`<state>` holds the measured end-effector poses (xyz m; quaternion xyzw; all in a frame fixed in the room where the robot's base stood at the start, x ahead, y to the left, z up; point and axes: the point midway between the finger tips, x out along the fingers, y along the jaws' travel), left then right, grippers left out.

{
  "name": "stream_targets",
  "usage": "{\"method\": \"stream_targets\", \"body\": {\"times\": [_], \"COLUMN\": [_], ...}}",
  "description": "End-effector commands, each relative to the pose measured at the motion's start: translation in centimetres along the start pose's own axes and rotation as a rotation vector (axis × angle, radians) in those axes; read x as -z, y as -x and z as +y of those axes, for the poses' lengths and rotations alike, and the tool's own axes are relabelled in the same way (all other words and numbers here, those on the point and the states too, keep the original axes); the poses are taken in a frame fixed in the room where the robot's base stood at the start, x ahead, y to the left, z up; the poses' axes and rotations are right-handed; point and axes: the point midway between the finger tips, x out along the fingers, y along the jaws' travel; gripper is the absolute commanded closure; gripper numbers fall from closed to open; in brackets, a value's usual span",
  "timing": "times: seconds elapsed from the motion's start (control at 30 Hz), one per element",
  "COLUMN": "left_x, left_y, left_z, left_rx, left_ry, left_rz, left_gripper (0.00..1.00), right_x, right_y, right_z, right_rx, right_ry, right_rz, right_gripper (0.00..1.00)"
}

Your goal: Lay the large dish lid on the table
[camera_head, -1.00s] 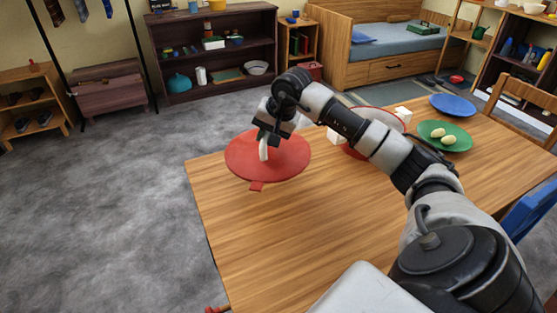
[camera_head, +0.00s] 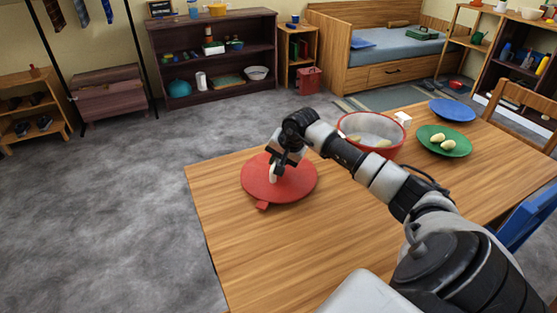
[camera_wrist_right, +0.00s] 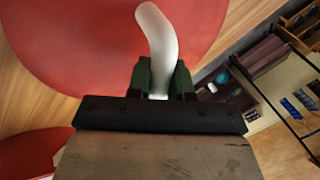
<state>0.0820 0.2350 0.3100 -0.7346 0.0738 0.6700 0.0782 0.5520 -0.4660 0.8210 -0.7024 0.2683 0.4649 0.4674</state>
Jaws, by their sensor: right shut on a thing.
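The large dish lid (camera_head: 297,190) is a red disc with a pale upright handle and a small red tab at its near edge. It is over the far left part of the wooden table (camera_head: 270,245), at or just above the top; I cannot tell if it touches. My right gripper (camera_head: 278,168) is shut on the lid's handle from above. In the right wrist view the lid (camera_wrist_right: 90,45) fills the upper area, and the pale handle (camera_wrist_right: 158,40) stands between the gripper's fingers (camera_wrist_right: 162,82). My left gripper is not in view.
A red-rimmed pot (camera_head: 371,120) with food inside stands right of the lid. A white block (camera_head: 403,119), a green plate (camera_head: 455,149) with two pale egg-shaped items and a blue plate (camera_head: 453,109) are farther right. The table's near left part is bare.

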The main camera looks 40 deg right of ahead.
Motion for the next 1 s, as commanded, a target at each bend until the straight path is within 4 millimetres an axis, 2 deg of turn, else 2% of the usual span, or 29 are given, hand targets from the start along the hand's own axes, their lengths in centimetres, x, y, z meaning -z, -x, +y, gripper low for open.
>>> {"method": "stream_targets", "body": {"times": [0.3, 0.33, 0.47, 0.83, 1.0], "left_x": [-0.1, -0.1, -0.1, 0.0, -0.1], "left_y": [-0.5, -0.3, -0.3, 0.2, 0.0], "left_z": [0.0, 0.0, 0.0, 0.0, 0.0], "left_rx": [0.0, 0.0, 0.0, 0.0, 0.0], "left_ry": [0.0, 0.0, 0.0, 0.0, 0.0], "left_rz": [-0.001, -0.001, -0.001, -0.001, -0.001], "left_gripper": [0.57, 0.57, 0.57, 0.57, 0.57], "right_x": [0.0, 0.0, 0.0, 0.1, 0.2], "right_y": [-0.3, -0.2, -0.1, 0.4, 3.1], "right_z": [0.1, 0.0, 0.0, -0.2, 0.0], "right_rx": [0.002, 0.001, 0.001, 0.002, 0.001], "right_ry": [0.001, 0.001, 0.001, 0.001, 0.004], "right_rz": [0.002, 0.001, 0.0, 0.001, 0.005], "right_gripper": [1.0, 0.75, 0.55, 0.54, 0.54]}}
